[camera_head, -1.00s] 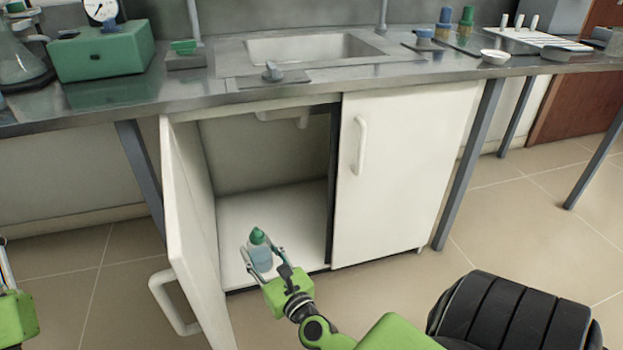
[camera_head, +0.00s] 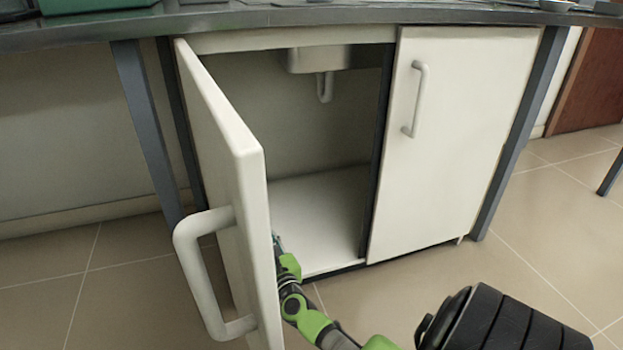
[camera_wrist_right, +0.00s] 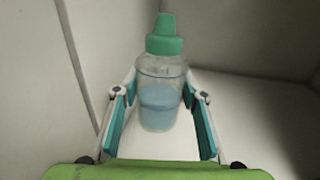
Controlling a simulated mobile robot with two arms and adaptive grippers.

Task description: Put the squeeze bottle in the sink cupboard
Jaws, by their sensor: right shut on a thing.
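The squeeze bottle (camera_wrist_right: 160,95), clear with blue liquid and a green cap, stands upright between the fingers of my right gripper (camera_wrist_right: 160,112) in the right wrist view. The gripper is shut on it. In the head view the right gripper (camera_head: 279,247) is partly hidden behind the open left door (camera_head: 222,140), and the bottle is hidden there. The sink cupboard (camera_head: 320,205) is open on its left side, with a white floor and a drain pipe at the top. The gripper is at the cupboard's front left, beside the door's inner face. My left gripper is not in view.
The open door's handle (camera_head: 190,270) sticks out toward me. The right door (camera_head: 445,140) is shut. The visible cupboard floor is clear. The steel worktop (camera_head: 300,14) runs above, with table legs (camera_head: 150,135) on either side.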

